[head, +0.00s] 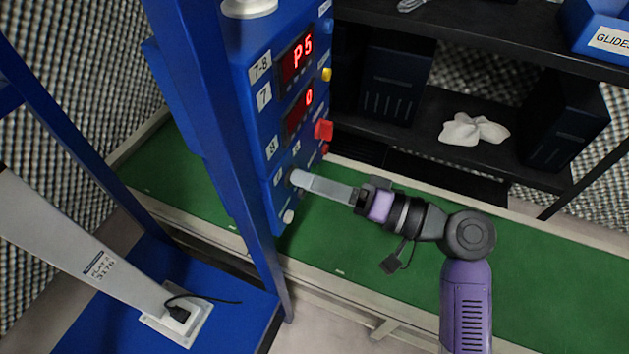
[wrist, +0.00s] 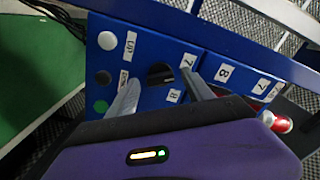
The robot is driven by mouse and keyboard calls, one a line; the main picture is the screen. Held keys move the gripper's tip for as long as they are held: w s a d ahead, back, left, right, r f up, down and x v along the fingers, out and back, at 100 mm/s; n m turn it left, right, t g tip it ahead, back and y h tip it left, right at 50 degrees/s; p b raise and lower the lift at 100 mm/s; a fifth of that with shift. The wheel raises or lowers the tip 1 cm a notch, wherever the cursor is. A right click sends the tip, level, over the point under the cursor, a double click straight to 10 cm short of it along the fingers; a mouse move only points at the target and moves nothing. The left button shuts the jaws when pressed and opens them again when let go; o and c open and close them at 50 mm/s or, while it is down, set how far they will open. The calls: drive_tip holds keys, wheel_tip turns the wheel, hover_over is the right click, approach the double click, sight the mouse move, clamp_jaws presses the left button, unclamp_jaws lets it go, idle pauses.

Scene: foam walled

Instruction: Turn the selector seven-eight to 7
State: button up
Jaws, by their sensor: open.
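The selector (wrist: 160,73) is a dark knob on the blue control panel (wrist: 140,35), with a 7 label (wrist: 187,62) and an 8 label (wrist: 173,95) beside it. In the wrist view it sits between the two grey fingers of my gripper (wrist: 160,91), which is open. I cannot tell whether a finger touches it or which number it points to. In the head view my gripper (head: 300,180) reaches the lower part of the panel (head: 250,110) from the right, and its fingers hide the knob.
The panel carries red displays (head: 297,58) and a red button (head: 323,130). In the wrist view a white button (wrist: 106,40) and a green button (wrist: 100,106) lie left of the knob. A blue post (head: 225,150) stands before the panel. A green belt (head: 400,220) runs below.

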drive_tip(key=v, duration=0.7)
drive_tip(key=shift+d, duration=0.4)
drive_tip(key=shift+r, duration=0.1)
